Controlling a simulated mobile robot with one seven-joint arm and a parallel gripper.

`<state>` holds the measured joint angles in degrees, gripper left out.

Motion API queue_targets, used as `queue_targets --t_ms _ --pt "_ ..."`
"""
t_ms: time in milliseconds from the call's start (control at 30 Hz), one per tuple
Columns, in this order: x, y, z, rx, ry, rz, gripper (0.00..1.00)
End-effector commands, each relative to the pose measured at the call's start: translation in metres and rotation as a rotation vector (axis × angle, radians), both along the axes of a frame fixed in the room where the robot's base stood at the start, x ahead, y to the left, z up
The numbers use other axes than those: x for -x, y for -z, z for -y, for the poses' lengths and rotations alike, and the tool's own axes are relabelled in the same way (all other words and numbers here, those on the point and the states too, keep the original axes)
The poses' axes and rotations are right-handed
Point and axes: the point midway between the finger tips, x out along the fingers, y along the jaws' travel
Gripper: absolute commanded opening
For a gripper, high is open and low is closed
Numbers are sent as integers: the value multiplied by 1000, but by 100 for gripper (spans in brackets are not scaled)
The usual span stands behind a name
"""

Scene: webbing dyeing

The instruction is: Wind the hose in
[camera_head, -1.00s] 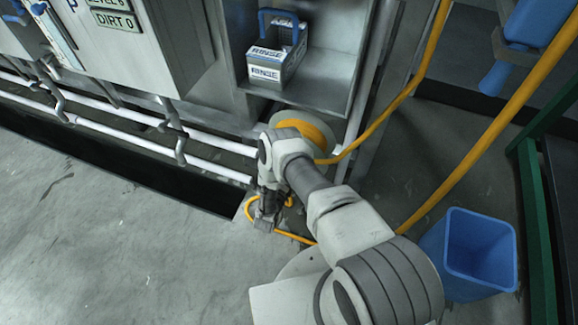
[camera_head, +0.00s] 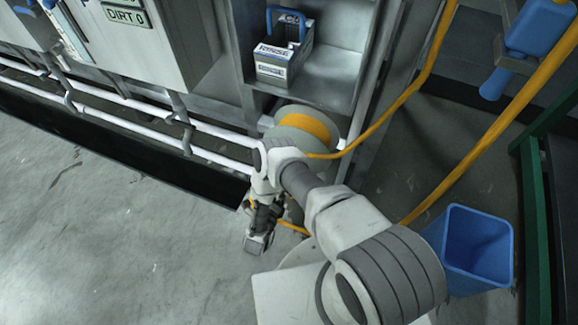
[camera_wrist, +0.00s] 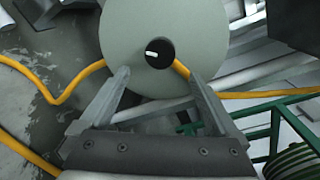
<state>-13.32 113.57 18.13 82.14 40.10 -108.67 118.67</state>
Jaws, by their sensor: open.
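The hose reel (camera_head: 318,117) is a pale drum with orange hose wound on it, low beside the cabinet and partly behind my arm. In the wrist view its round pale grey flange (camera_wrist: 125,30) fills the top middle, with a dark hub hole and a small white peg (camera_wrist: 152,53) in it. The orange hose (camera_head: 385,115) runs from the reel up to the right; loose hose also shows in the wrist view (camera_wrist: 75,83). My gripper (camera_wrist: 159,76) is open, its two fingers pointing at the lower flange with nothing between them. In the head view my gripper (camera_head: 262,222) is near the floor, below the reel.
A blue bin (camera_head: 475,250) stands at the right. A box labelled RINSE (camera_head: 282,62) with a blue handle sits in the cabinet above the reel. White pipes (camera_head: 130,118) run along the left wall. A green frame (camera_head: 533,210) stands far right. The left floor is clear.

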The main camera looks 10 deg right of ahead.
Motion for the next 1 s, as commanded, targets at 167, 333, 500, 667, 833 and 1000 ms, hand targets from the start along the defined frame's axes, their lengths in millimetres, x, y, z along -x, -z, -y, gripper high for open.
queue_targets --t_ms 167,333,500,667,833,1000 --pt "33 -5 -21 -1 -2 -3 97" --pt "51 -5 -32 0 -1 -1 97" --pt "58 -5 -36 -1 0 0 97" --pt "58 -5 -36 -1 0 1 97" --pt "56 -6 -37 -1 -1 -1 97" --pt "32 -15 -44 -10 -21 -26 97"
